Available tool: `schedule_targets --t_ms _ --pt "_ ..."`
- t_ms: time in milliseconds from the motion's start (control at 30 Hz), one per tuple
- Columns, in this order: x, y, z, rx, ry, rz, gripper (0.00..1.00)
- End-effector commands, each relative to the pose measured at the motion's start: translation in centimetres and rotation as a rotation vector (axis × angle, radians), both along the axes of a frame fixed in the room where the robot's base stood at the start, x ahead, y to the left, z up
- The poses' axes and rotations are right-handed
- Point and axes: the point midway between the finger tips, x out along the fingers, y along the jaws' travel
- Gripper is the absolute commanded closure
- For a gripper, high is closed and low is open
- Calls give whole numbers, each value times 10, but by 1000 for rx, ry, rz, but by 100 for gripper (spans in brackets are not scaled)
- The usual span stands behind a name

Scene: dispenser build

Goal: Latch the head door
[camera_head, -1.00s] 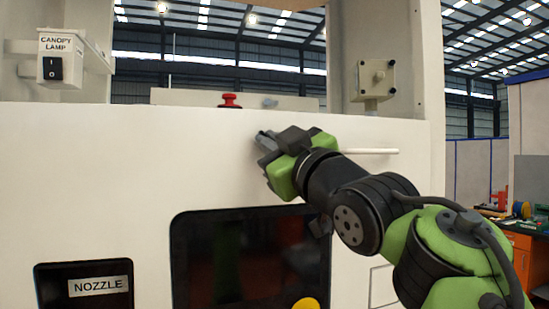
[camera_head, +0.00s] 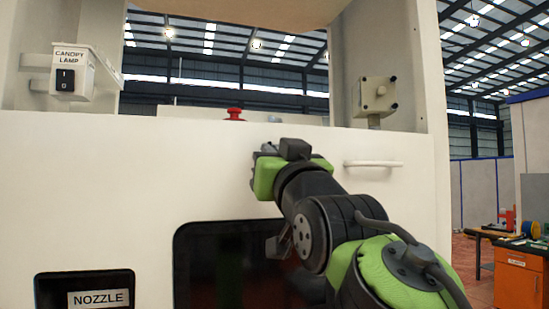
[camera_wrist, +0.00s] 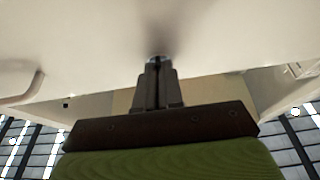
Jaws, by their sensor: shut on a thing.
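The head door (camera_head: 130,165) is a broad cream panel that fills the middle of the head view, with a white bar handle (camera_head: 373,164) right of my gripper. My gripper (camera_head: 266,150) is at the door's upper part, against its face. In the wrist view my gripper's fingers (camera_wrist: 158,80) are close together on a small metallic latch piece (camera_wrist: 157,59) that stands on the door face. The fingers hide most of that piece, so I cannot tell how far it is turned. The handle also shows in the wrist view, at the left.
A red button (camera_head: 235,114) stands behind the door's top edge. Below are a dark window (camera_head: 215,265) and a nozzle recess (camera_head: 85,290). An orange workbench (camera_head: 522,275) stands at right.

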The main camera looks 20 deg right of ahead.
Motion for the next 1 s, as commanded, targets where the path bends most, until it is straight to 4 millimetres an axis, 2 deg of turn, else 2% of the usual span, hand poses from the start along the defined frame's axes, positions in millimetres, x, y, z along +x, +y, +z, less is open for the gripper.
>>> schedule_targets --t_ms 33,333,400,533,833,933,1000 --pt "-3 0 5 4 -17 1 100" --pt "-3 0 6 5 -17 2 100" --pt "-3 0 6 5 -17 2 86" --pt "-2 0 4 4 -12 1 68" --pt "-5 0 0 3 -7 1 68" --pt "-19 0 -7 3 -8 1 68" --pt "-36 1 -15 3 -10 1 68"
